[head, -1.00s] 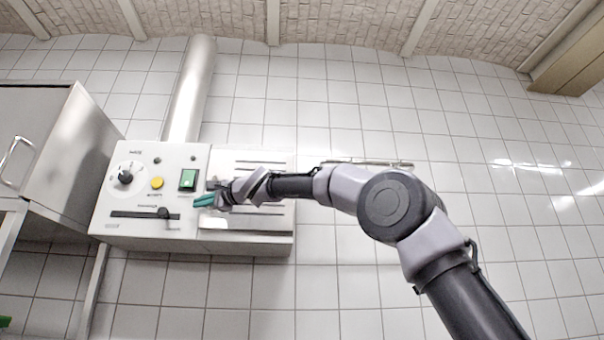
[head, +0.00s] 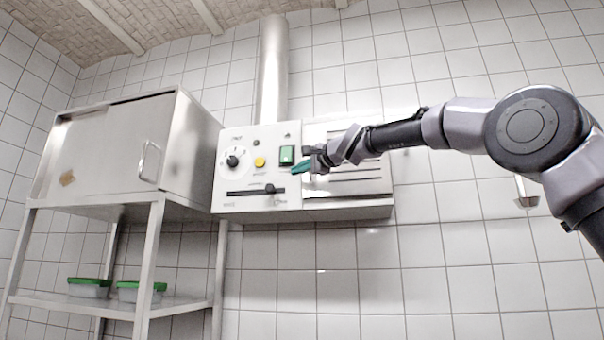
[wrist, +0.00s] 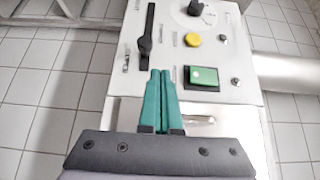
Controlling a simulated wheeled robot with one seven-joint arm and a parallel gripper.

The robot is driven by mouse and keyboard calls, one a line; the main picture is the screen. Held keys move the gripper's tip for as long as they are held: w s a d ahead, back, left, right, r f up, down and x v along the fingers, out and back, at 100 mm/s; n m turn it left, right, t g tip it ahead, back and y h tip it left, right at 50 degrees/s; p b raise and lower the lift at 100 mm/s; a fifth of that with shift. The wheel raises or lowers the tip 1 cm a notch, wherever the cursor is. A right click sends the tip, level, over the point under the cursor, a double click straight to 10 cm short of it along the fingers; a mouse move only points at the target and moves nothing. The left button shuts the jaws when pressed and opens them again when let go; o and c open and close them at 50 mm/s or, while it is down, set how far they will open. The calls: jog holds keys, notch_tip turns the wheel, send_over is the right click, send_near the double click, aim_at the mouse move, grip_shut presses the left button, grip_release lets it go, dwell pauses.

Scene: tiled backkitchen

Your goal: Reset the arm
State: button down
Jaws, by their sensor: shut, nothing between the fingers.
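My gripper (head: 301,167) has green fingers and is in front of the white control panel (head: 233,205), just below the green switch (head: 287,155). In the wrist view the two green fingers (wrist: 160,85) are together, with nothing between them. They point toward the panel, between the black slider (wrist: 147,40) and the green switch (wrist: 204,76). I cannot tell whether they touch the panel. My arm reaches in from the right of the head view, bent at the elbow.
A steel cabinet (head: 110,150) stands on a metal rack left of the panel. Green-lidded containers sit on the lower shelf (head: 60,301). A yellow button (head: 259,162), a dial (head: 233,158) and a vertical pipe (head: 272,70) are close by. A small metal item (head: 525,192) shows at right.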

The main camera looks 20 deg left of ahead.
jog(key=s, duration=0.8)
jog(key=d+f+n+h, duration=0.1)
jog(key=d+f+h, duration=0.2)
jog(key=d+f, duration=0.5)
jog(key=d+f+h, duration=0.2)
jog(key=d+f, duration=0.2)
jog(key=d, duration=0.7)
jog(key=d+f+n+h, duration=0.1)
jog(key=d+f+h, duration=0.3)
jog(key=d, duration=0.6)
jog(key=s+d+f+g+h, duration=0.1)
jog(key=s+d+f+h, duration=0.1)
jog(key=s+d+f, duration=0.6)
jog(key=s+d+f+n+g+h, duration=0.1)
jog(key=s+d+f+g, duration=0.1)
jog(key=s+d+f, duration=0.7)
notch_tip(320, 180, down, 8)
jog(key=d, duration=0.3)
jog(key=shift+s+f+h, duration=0.15)
jog(key=shift+s+h, duration=0.15)
jog(key=shift+h, duration=0.1)
